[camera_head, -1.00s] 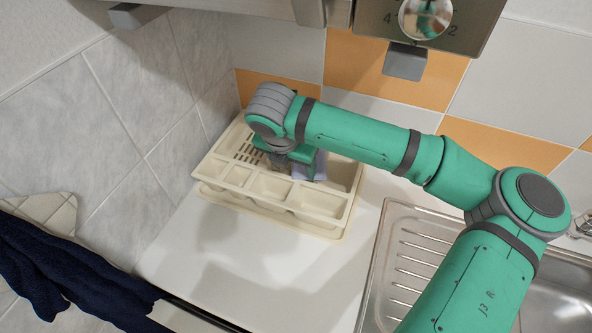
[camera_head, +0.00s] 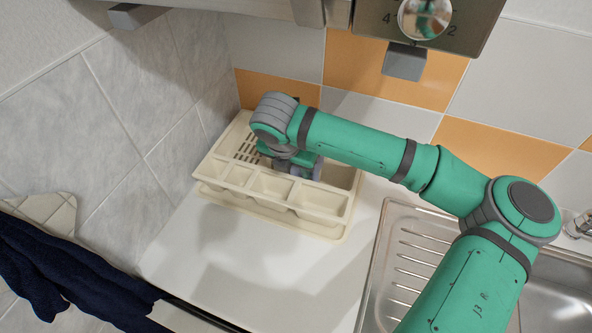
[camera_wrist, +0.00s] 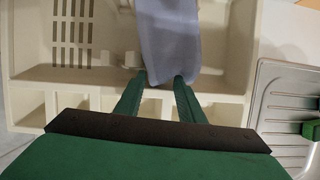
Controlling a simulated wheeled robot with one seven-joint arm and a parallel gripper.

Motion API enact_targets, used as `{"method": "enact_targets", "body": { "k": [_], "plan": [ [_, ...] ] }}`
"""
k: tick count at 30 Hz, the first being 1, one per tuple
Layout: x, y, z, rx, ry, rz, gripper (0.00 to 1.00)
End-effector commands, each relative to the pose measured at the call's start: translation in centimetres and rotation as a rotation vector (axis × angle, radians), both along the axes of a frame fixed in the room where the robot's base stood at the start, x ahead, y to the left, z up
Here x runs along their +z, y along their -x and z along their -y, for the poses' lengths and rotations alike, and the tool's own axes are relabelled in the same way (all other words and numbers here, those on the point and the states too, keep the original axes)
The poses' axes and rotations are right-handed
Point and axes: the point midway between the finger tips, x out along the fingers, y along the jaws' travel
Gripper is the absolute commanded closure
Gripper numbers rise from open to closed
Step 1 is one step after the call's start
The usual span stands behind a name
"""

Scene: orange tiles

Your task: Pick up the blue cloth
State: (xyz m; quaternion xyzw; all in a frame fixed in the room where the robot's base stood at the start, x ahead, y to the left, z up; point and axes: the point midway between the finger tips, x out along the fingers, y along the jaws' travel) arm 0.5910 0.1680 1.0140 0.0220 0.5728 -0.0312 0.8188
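A light blue-grey cloth (camera_wrist: 168,35) hangs or lies over the cream divided tray (camera_wrist: 30,78) in the wrist view. My gripper (camera_wrist: 160,77) is at the cloth's near end. Its two green fingers are apart, with cloth showing between them and past the right finger. Whether they touch the cloth is unclear. In the head view my gripper (camera_head: 291,160) is low over the back part of the tray (camera_head: 300,212), and my wrist hides most of the cloth there.
A metal sink with a ribbed drainer (camera_head: 410,255) is right of the tray. A dark navy cloth (camera_head: 60,275) hangs at the lower left. The white counter (camera_head: 240,265) in front is clear. Tiled walls and an appliance with a knob (camera_head: 425,18) are close behind and above.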

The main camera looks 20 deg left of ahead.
Motion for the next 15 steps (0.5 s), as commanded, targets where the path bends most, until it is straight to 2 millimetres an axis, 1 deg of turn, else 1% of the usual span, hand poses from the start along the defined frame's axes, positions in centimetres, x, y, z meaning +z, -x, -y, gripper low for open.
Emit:
{"method": "enact_targets", "body": {
  "k": [1, 8, 9, 15],
  "plan": [
    [0.01, 0.0, 0.0, 0.0, 0.0, 0.0, 0.71],
    [0.02, 0.01, -0.01, 0.0, 0.0, 0.0, 0.99],
    [0.02, 0.01, -0.01, 0.0, 0.0, 0.0, 1.0],
    [0.09, 0.0, -0.02, 0.0, 0.0, 0.0, 1.0]
  ]
}}
